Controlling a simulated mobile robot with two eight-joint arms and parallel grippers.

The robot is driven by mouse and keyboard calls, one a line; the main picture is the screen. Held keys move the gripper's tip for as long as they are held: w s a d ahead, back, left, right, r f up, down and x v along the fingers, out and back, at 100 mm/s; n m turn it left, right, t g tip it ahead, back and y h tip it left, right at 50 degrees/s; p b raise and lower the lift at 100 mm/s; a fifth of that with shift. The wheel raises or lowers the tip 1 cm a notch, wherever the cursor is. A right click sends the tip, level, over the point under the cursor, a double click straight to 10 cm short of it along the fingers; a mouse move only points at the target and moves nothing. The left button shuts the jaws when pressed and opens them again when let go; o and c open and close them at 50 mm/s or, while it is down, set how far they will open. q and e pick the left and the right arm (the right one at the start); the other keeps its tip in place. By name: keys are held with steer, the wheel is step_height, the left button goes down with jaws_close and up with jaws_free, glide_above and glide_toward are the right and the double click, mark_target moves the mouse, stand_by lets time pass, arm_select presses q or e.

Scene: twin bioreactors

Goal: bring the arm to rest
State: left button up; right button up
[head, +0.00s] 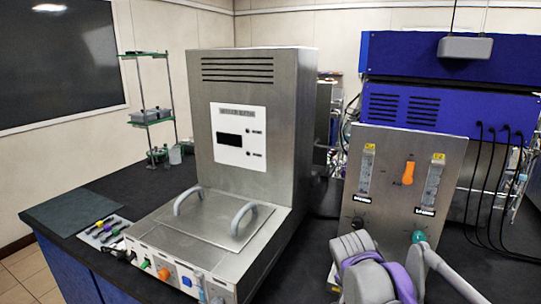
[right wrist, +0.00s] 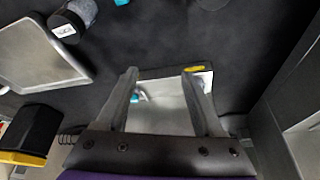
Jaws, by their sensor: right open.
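My right arm (head: 370,272), grey with purple parts, shows at the bottom right of the head view, in front of the flowmeter panel (head: 400,190). The right gripper's fingers cannot be made out there. In the right wrist view my right gripper (right wrist: 160,73) is open, with its two grey fingers apart. Between and beyond the fingers is a pale metal plate (right wrist: 172,118) with a yellow mark on its edge. I see nothing gripped; I cannot tell how far the plate is from the fingers. My left gripper is not in view.
A steel bioreactor unit (head: 250,125) with a handled lid stands mid-bench. A blue cabinet (head: 420,108) with hanging cables stands behind the panel. Tools (head: 103,230) lie at left. The wrist view shows a metal tray (right wrist: 35,52), a dark cylinder (right wrist: 72,18) and clear dark bench.

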steer(key=s+a+f+n+t+y, duration=0.1)
steer(key=s+f+n, duration=0.3)
steer(key=s, duration=0.6)
steer(key=s+a+f+n+t+y, duration=0.1)
steer(key=s+f+n+y, duration=0.1)
steer(key=s+f+n, duration=0.3)
steer(key=s+f, duration=0.3)
steer(key=s, duration=0.2)
steer(key=shift+s+a+f, duration=0.35)
steer(key=shift+a, duration=0.05)
